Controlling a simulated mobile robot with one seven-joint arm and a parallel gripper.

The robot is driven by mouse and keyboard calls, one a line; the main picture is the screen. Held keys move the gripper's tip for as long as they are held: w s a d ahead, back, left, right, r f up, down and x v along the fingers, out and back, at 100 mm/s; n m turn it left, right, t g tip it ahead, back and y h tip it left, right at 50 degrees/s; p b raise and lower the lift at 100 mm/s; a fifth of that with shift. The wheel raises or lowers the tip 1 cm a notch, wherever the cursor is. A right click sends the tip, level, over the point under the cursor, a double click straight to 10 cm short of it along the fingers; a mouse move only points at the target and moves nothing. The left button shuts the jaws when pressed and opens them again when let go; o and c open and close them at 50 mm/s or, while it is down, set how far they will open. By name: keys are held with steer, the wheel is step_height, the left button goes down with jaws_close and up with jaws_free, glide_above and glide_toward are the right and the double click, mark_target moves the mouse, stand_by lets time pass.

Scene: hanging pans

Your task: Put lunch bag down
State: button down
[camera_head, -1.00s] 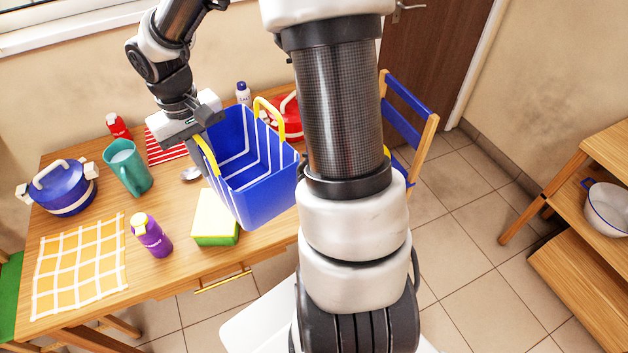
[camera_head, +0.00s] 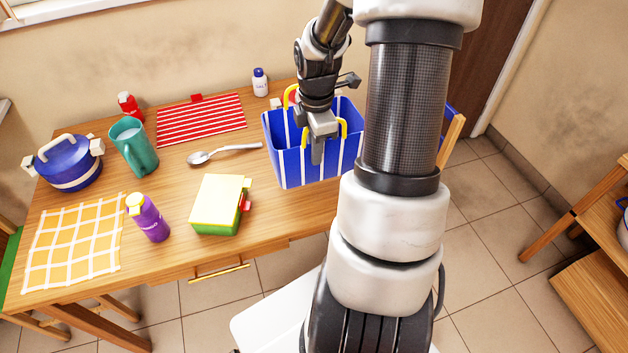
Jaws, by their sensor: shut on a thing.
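The lunch bag (camera_head: 287,163) is a blue open-topped bag with white stripes and yellow handles. It is at the right part of the wooden table (camera_head: 175,253), roughly upright. My gripper (camera_head: 318,150) is at its front side, shut on the bag near a yellow handle. My arm column hides the bag's right end. I cannot tell whether the bag's bottom touches the table.
Left of the bag are a spoon (camera_head: 222,153), a yellow-green box (camera_head: 220,204), a purple bottle (camera_head: 148,218), a teal mug (camera_head: 133,146) and a blue pot (camera_head: 70,162).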

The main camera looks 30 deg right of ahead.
mark_target(315, 181)
step_height(315, 181, down, 9)
steer(key=shift+r+b, duration=0.1)
steer(key=shift+b, duration=0.55)
steer(key=c, duration=1.9)
jaws_free()
steer(key=shift+o, duration=0.2)
step_height(315, 181, up, 12)
steer(key=p, duration=0.2)
steer(key=shift+s, duration=0.3)
steer(key=shift+r, duration=0.1)
